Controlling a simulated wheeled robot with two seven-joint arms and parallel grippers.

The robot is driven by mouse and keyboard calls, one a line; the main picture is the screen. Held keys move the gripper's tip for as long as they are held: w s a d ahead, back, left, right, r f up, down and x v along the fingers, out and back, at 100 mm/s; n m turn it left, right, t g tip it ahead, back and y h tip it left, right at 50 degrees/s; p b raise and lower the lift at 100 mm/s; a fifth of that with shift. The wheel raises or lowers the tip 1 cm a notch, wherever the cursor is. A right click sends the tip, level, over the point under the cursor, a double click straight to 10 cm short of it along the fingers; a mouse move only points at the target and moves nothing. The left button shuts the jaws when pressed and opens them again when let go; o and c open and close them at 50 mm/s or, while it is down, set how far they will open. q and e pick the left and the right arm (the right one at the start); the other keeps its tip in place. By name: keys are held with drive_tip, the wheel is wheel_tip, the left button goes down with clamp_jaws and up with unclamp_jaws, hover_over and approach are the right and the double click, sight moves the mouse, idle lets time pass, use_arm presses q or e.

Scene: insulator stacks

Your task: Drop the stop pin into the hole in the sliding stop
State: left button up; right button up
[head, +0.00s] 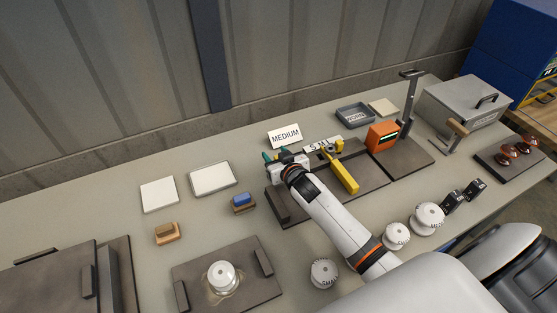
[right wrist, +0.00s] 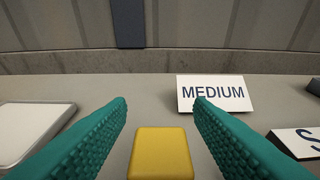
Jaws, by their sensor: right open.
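My right gripper (head: 276,155) is open, its teal fingertips over the left end of a dark fixture base (head: 290,208). In the right wrist view the open fingers (right wrist: 160,106) stand either side of a yellow block (right wrist: 161,153), with a gap on both sides. I cannot tell whether this block is the stop pin or the sliding stop. In the head view my gripper and arm hide that spot. A yellow bar (head: 345,176) lies across the fixture to the right of my wrist. No pin or hole can be made out. My left gripper is not in view.
A MEDIUM card (head: 286,136) stands behind the gripper. An orange box (head: 382,136) and an upright dark post (head: 407,108) stand to the right. White ribbed insulators (head: 427,218) sit in front. Free tabletop lies left of the fixture.

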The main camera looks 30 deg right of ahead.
drive_tip(key=shift+c, duration=0.4)
clamp_jaws()
